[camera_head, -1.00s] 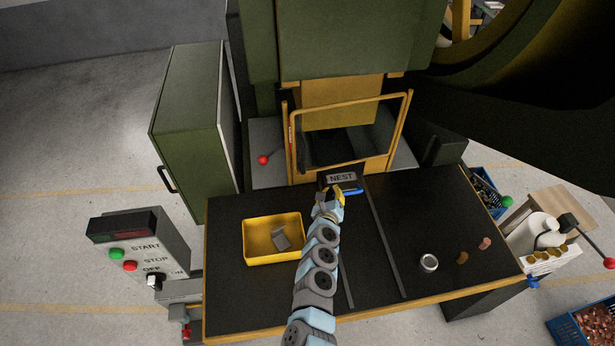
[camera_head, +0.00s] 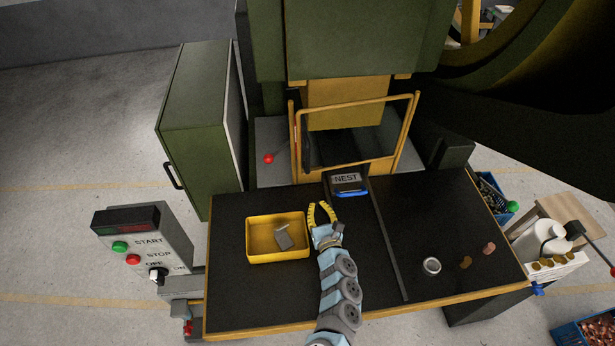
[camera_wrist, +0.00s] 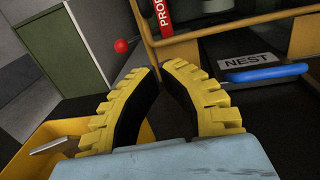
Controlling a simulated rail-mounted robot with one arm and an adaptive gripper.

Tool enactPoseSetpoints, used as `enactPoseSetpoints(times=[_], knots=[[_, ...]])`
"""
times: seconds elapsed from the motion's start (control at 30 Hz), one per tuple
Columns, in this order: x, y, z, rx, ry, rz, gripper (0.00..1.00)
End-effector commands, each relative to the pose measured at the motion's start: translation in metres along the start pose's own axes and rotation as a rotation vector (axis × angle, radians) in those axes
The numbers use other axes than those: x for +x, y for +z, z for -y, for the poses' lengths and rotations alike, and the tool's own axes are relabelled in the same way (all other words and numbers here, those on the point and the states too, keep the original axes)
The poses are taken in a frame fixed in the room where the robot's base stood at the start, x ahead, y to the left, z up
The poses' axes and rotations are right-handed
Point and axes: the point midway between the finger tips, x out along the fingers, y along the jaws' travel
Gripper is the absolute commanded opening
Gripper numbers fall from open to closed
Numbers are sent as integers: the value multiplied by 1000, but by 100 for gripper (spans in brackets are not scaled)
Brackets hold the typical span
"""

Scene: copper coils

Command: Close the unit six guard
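The guard (camera_head: 412,135) is a yellow tubular frame standing, slightly tilted, across the front of the green press. In the wrist view its lower bar and left post (camera_wrist: 148,35) show beyond my fingers. I cannot tell whether it is latched. A red-ball lever (camera_head: 268,159) is left of the guard and also shows in the wrist view (camera_wrist: 121,46). My gripper (camera_head: 319,205) is above the black table, between the yellow tray and the NEST plate, short of the guard. Its yellow fingers are apart, with a narrow gap at the tips and nothing between them.
The NEST plate (camera_head: 345,179) has a blue handle-like piece (camera_head: 351,193) at its front. A yellow tray (camera_head: 262,258) holds grey pieces. A ring (camera_head: 432,265) and copper-coloured bits (camera_head: 488,248) lie at right. A START/STOP panel (camera_head: 140,246) stands left.

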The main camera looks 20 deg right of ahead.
Motion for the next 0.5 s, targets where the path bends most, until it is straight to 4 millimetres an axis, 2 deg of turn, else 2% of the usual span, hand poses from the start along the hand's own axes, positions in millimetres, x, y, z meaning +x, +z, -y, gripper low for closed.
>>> enactPoseSetpoints(times=[0.5], knots=[[41, -5, -1, -2, 3, -4, 0]])
